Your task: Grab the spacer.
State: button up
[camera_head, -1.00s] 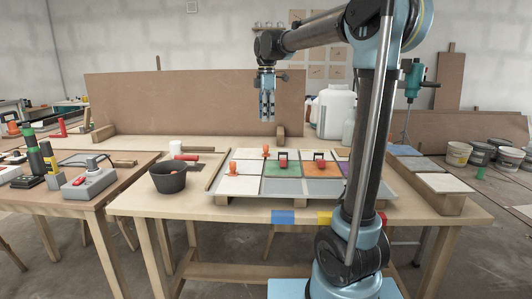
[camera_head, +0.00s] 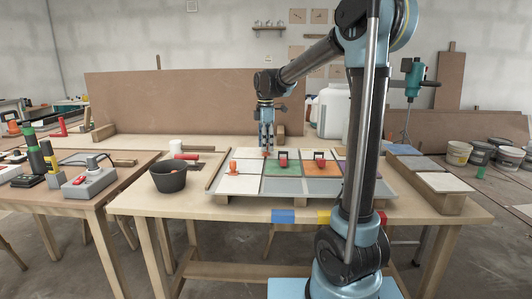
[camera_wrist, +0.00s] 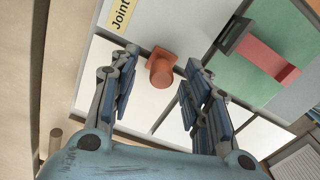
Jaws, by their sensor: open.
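A green tile (camera_wrist: 238,75) with a red-and-black handle lies beside the spacer. An orange tile (camera_head: 321,169) with a similar handle lies further right. A dark bucket (camera_head: 168,180) stands left of the tiles. A tall board (camera_head: 190,104) stands behind the table.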

jog(key=shift+f, duration=0.75)
jog(key=c, duration=0.9)
jog(key=shift+r, duration=0.1)
